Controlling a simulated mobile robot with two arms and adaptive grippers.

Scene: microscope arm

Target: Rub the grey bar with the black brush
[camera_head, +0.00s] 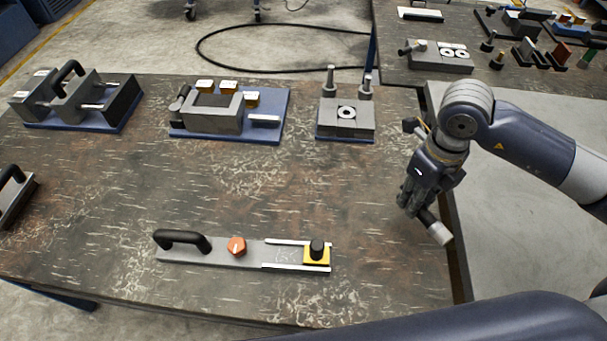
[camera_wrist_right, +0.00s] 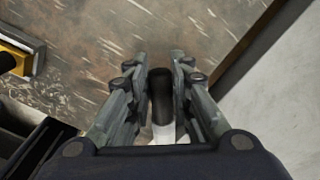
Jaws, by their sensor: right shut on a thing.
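My right gripper (camera_head: 415,200) is at the right edge of the table, pointing down. It is shut on the black brush (camera_head: 428,218), a short dark cylinder with a pale end (camera_head: 441,234) that tilts down to the right. In the right wrist view the brush (camera_wrist_right: 161,92) lies between the two fingers (camera_wrist_right: 160,95). A long grey bar (camera_head: 221,254) lies on the table at front centre, left of the gripper and apart from the brush. It carries a black arched handle, an orange knob and a yellow block with a black knob. My left gripper is out of view.
Three blue-based fixtures stand along the back of the table: left (camera_head: 122,117), middle (camera_head: 272,130) and right (camera_head: 331,134). A black-handled piece (camera_head: 14,200) sits at the left edge. The table (camera_head: 360,230) is clear between bar and gripper. Another table (camera_head: 480,72) stands behind.

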